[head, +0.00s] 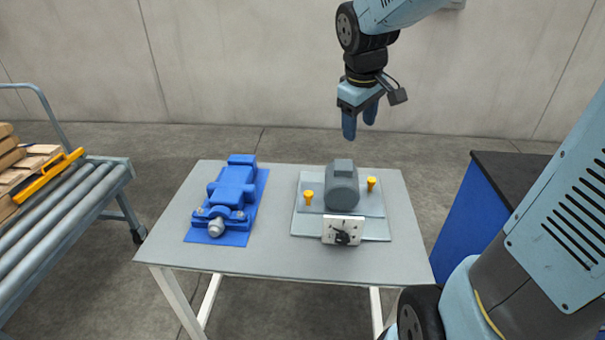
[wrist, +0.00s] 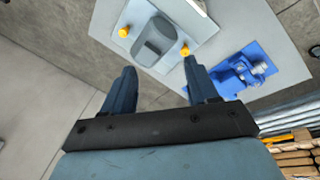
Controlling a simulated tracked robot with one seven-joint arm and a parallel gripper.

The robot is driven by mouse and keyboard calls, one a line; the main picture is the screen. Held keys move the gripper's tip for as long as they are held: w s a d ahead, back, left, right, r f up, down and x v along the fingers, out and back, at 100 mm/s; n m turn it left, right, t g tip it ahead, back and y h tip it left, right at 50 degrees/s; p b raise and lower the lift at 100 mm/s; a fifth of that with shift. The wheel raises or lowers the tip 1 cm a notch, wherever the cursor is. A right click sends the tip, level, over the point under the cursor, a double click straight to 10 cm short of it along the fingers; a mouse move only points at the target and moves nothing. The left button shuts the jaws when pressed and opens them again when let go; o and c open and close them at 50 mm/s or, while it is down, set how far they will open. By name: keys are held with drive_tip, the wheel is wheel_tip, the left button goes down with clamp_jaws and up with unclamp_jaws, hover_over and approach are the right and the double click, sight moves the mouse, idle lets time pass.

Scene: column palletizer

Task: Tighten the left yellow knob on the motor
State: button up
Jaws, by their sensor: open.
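The grey motor (head: 342,187) sits on a light grey base plate (head: 300,228) on the table. The left yellow knob (head: 308,196) stands upright on the plate, left of the motor; in the wrist view it is the knob nearer the blue machine (wrist: 185,50). The other yellow knob (head: 371,183) stands right of the motor and shows at the left in the wrist view (wrist: 124,32). My gripper (head: 359,122) is open and empty, pointing down in the air above and beyond the table's back edge. Its fingers (wrist: 160,68) touch nothing.
A blue machine (head: 233,188) on a blue plate takes up the table's left side. A white panel with a dark part (head: 343,231) stands in front of the motor.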

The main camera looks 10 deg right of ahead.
drive_tip(key=w+a+f+n+g, duration=0.2)
drive_tip(key=w+a+f+n, duration=0.2)
drive_tip(key=w+f, duration=0.35)
drive_tip(key=n+g+y, duration=0.1)
drive_tip(key=n, duration=0.3)
hover_over(308, 193)
wheel_tip(308, 193, down, 10)
drive_tip(key=r, duration=0.1)
wheel_tip(308, 193, down, 14)
drive_tip(key=shift+d+r, duration=0.1)
drive_tip(key=shift+r, duration=0.1)
drive_tip(key=c, duration=1)
drive_tip(key=shift+c, duration=0.2)
